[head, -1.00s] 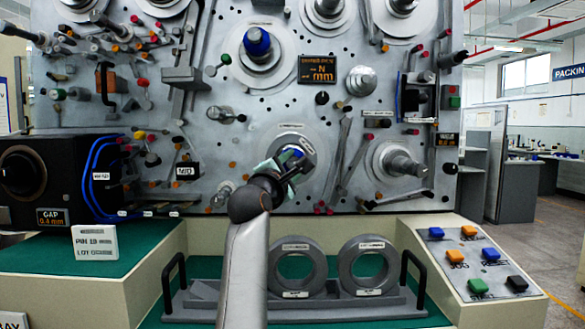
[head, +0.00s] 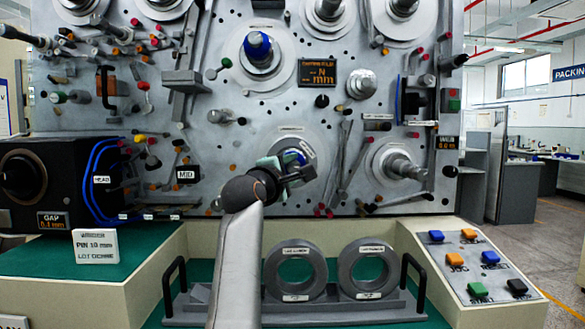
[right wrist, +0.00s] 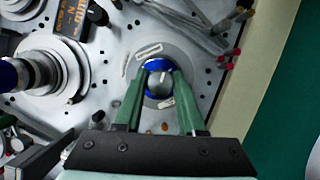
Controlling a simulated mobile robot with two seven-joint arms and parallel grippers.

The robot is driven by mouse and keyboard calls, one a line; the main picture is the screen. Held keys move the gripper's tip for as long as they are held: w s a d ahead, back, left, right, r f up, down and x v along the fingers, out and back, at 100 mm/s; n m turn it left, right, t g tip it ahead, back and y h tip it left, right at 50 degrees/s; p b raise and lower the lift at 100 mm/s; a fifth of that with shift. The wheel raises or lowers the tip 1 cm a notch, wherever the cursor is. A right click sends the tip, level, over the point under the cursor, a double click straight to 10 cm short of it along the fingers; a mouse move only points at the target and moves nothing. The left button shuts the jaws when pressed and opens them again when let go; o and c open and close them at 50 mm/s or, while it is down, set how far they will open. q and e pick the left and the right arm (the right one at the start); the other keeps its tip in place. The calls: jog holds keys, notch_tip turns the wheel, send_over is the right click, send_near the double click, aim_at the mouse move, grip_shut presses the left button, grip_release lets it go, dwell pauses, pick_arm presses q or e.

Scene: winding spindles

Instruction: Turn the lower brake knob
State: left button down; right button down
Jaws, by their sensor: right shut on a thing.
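The lower brake knob (right wrist: 157,92) is blue with a pale silver face and sits on a round grey plate on the machine panel. In the right wrist view, the two green fingers of my right gripper (right wrist: 164,82) are shut on it, one on each side. In the head view, my right gripper (head: 292,165) is at the panel's lower middle and partly covers the knob (head: 299,154). My left gripper is in neither view.
A larger blue-capped spindle (head: 257,48) stands out above. Another metal spindle (head: 402,167) is at the lower right. Two grey rings on a handled rack (head: 330,305) stand below, beside a sloped button box (head: 440,262). Several small pegs and levers dot the panel.

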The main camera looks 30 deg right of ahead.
jog(key=c, duration=0.7)
grip_release()
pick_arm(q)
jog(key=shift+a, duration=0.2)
pick_arm(e)
jog(key=shift+o, duration=1)
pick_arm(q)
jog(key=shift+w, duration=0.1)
pick_arm(e)
jog(key=shift+s, duration=0.1)
jog(key=shift+s+a+f, duration=0.1)
jog(key=shift+s+a, duration=0.05)
jog(key=shift+a, duration=0.1)
jog(key=shift+b+v, duration=0.5)
jog(key=shift+v, duration=0.5)
jog(key=v, duration=0.3)
jog(key=shift+s+a, duration=0.1)
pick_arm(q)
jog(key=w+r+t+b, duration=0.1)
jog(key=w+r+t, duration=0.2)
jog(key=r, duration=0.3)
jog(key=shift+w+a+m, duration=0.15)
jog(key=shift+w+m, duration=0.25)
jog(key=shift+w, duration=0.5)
pick_arm(e)
send_near(293, 168)
jog(key=shift+v, duration=1.2)
